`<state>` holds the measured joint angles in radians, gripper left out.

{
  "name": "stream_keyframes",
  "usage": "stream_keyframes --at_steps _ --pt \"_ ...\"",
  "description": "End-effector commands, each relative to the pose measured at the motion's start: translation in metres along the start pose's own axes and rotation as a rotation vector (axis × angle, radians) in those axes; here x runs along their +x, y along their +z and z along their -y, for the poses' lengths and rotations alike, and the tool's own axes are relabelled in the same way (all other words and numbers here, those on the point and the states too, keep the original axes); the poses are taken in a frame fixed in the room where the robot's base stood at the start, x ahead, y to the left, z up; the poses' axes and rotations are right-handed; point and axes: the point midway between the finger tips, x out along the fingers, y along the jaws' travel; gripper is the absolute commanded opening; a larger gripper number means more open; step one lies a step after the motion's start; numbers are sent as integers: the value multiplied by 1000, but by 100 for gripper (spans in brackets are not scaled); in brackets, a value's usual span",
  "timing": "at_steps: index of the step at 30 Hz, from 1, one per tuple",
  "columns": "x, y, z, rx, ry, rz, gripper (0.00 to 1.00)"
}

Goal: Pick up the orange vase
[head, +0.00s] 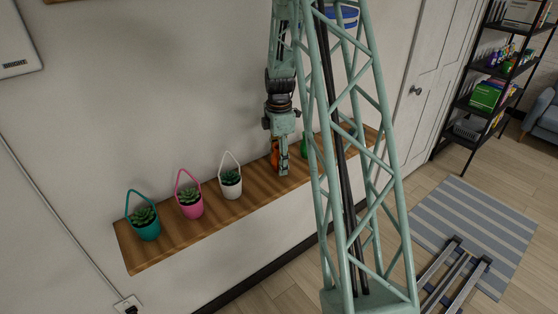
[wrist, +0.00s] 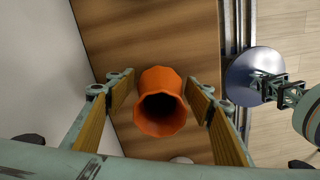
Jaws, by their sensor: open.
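The orange vase (wrist: 172,82) stands on the wooden wall shelf (head: 185,237). In the wrist view I look down into its dark mouth. My gripper (wrist: 161,98) is open, with one wood-coloured finger pad to the left of the vase and one to the right. A narrow gap shows on each side, with no clear contact. In the head view my gripper (head: 283,172) points down at the shelf, and a sliver of the orange vase (head: 274,155) shows at its left edge; the rest is hidden behind it.
A white potted plant (head: 231,189), a pink one (head: 190,208) and a teal one (head: 146,229) stand left of my gripper. A green object (head: 305,146) stands close on its right, partly hidden by my lattice column. The wall runs close behind the shelf.

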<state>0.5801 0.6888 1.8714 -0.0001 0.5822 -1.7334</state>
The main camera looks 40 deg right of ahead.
Motion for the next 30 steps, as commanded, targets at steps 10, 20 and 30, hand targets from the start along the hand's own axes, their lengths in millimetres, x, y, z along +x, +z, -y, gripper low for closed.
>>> stream_keyframes --at_steps 10,20,30 --pt "0 0 0 0 1 0 49" --pt "0 0 0 0 1 0 39" --pt "0 0 0 0 1 0 22"
